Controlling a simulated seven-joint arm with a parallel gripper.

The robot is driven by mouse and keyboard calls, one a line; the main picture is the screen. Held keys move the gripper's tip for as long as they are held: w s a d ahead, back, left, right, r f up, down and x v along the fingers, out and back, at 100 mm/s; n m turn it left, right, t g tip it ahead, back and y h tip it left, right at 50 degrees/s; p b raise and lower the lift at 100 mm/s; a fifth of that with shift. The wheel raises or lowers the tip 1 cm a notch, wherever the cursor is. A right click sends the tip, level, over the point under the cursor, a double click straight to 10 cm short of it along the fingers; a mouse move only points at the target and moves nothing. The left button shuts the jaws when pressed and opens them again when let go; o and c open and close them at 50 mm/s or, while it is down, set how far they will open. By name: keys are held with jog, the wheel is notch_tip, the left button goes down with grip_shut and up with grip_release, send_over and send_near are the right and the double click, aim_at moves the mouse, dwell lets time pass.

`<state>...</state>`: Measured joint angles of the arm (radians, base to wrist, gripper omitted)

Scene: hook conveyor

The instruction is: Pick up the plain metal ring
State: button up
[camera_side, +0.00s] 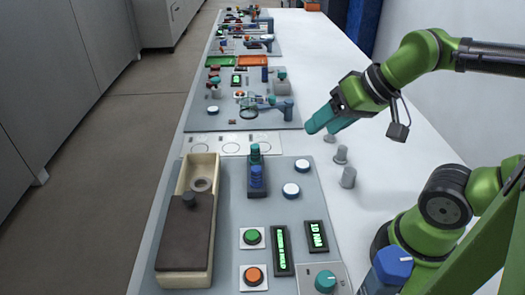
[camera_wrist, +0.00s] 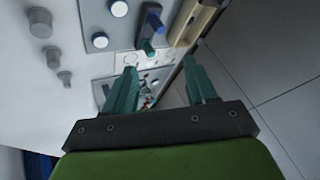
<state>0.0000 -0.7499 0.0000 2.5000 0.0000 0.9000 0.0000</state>
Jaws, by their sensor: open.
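A round pale ring shape (camera_side: 202,184) shows inside the far end of the cream box (camera_side: 211,225) in the side view; I cannot tell for sure that it is the plain metal ring. A darker ring (camera_side: 248,108) shows by the blue hook device on the second grey panel. My gripper (camera_side: 322,122), with teal fingers, is open and empty above the white table, right of the panels and apart from both rings. In the wrist view its two fingers (camera_wrist: 160,75) are spread, and part of the cream box (camera_wrist: 190,24) shows beyond them; no ring is clear there.
A brown lid with a dark knob (camera_side: 186,222) covers the box's near part. A blue and green post (camera_side: 256,172) stands beside the box. A white strip with circles (camera_side: 232,143) lies beyond. Several grey pegs (camera_side: 348,177) stand on the table near my arm.

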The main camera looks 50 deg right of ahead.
jog(key=shift+o, duration=0.8)
jog(key=n+g+h, duration=0.2)
jog(key=n+g, duration=0.5)
send_over(202, 188)
notch_tip(202, 188, down, 6)
notch_tip(202, 188, down, 17)
jog(key=shift+r, duration=0.15)
